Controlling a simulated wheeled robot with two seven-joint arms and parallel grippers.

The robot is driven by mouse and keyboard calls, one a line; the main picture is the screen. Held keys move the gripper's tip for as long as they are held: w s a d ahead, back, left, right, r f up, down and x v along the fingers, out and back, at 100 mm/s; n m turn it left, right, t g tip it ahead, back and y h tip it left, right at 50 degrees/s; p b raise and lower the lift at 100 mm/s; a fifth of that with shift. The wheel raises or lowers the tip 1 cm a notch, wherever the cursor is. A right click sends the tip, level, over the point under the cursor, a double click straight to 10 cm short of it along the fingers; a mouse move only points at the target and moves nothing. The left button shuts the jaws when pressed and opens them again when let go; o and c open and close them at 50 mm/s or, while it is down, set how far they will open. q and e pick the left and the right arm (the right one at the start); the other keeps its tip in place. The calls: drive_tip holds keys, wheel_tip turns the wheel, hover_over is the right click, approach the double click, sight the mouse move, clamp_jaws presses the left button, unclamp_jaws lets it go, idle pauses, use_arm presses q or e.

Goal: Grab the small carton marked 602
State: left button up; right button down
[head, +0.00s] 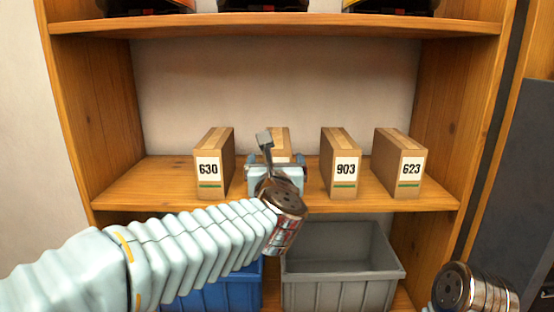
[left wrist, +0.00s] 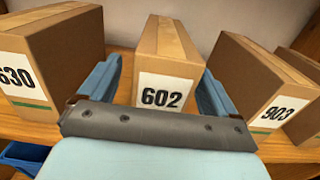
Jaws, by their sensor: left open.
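The carton marked 602 (left wrist: 163,94) stands upright on the middle shelf in the left wrist view, its label facing me. In the head view only its top and upper part (head: 279,142) show behind my left gripper (head: 275,172). My left gripper (left wrist: 165,92) is open, with one blue finger on each side of the 602 carton's front in the left wrist view. I cannot tell whether the fingers touch it. My right arm's end shows at the lower right in the head view, but its fingers are out of the picture.
Carton 630 (head: 209,168) stands left of 602. Cartons 903 (head: 345,170) and 623 (head: 410,170) stand to its right, with narrow gaps between. Below are a blue bin (head: 232,294) and a grey bin (head: 340,293). Dark items sit on the shelf above (head: 270,24).

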use_arm(q)
drive_tip(key=w, duration=0.4)
drive_tip(key=shift+w+d+r+p, duration=0.1)
drive_tip(key=shift+d+r+p, duration=0.05)
drive_tip(key=shift+p, duration=0.2)
drive_tip(key=c, duration=1.2)
drive_tip(key=shift+r, duration=0.1)
